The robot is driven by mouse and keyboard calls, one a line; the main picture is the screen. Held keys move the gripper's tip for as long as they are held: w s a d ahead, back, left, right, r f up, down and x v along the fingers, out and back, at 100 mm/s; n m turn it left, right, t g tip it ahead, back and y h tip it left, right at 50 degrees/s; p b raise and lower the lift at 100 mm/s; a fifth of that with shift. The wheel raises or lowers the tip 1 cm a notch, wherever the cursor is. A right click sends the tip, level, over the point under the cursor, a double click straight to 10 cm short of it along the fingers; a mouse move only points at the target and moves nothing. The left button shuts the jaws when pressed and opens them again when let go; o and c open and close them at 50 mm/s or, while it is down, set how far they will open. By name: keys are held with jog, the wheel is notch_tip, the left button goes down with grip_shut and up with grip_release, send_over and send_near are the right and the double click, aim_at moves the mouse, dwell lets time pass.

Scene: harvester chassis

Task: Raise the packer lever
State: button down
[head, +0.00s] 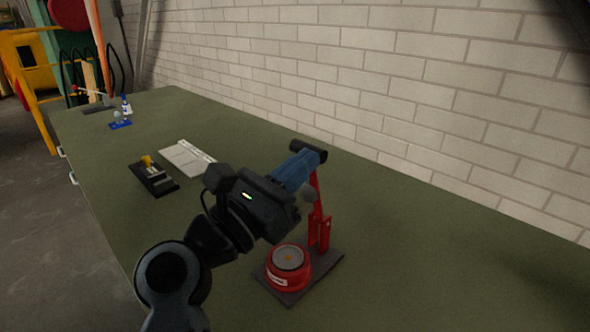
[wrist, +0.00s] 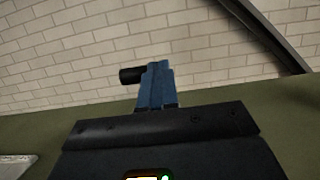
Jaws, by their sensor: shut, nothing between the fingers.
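The packer stands on the green bench, with a red round pot (head: 287,266) on a dark base plate (head: 292,293) and a red upright post (head: 320,236). Its red lever (head: 317,188) rises steeply to a black cylindrical handle (head: 318,155), which also shows in the wrist view (wrist: 130,75). My gripper (head: 303,162) has blue fingers that are shut and empty, with the tips right at the handle. The fingers show together in the wrist view (wrist: 157,72), beside the handle's right part. I cannot tell whether they touch it. The gripper hides part of the lever.
A white brick wall (head: 420,80) runs along the back of the bench (head: 430,270). A black tool with a yellow part (head: 153,178) and a pale flat panel (head: 187,158) lie to the left. Small blue and white items (head: 121,121) stand farther off. The right bench is clear.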

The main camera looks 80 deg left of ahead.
dwell(0.4)
jog(key=b+v, duration=0.2)
jog(key=v, duration=0.6)
jog(key=w+d+f+n+t+h, duration=0.2)
jog(key=w+d+f, duration=0.1)
jog(key=w+d, duration=0.4)
jog(key=w+d+f+n+t+h, duration=0.15)
jog(key=w+d+f, duration=0.3)
jog(key=d, duration=0.45)
jog(key=w+d+f+n+t+h, duration=0.15)
jog(key=d+n, duration=0.25)
jog(key=d, duration=0.4)
jog(key=w+d+f+n, duration=0.2)
jog(key=d+n, duration=0.2)
jog(key=d, duration=0.5)
jog(key=s+d+f+n+g+h, duration=0.1)
jog(key=s+d+f+n, duration=0.1)
jog(key=d+n, duration=0.4)
jog(key=s+d+f+n+g+h, duration=0.1)
jog(key=s+d+f+n, duration=0.2)
jog(key=d, duration=0.6)
jog(key=s+d+f+n+g+h, duration=0.1)
jog(key=s+d+n+g+h, duration=0.4)
jog(key=s+d+n, duration=0.3)
jog(key=s+d, duration=0.1)
jog(key=s, duration=0.2)
jog(key=shift+s+d, duration=0.25)
jog(key=shift+s, duration=0.1)
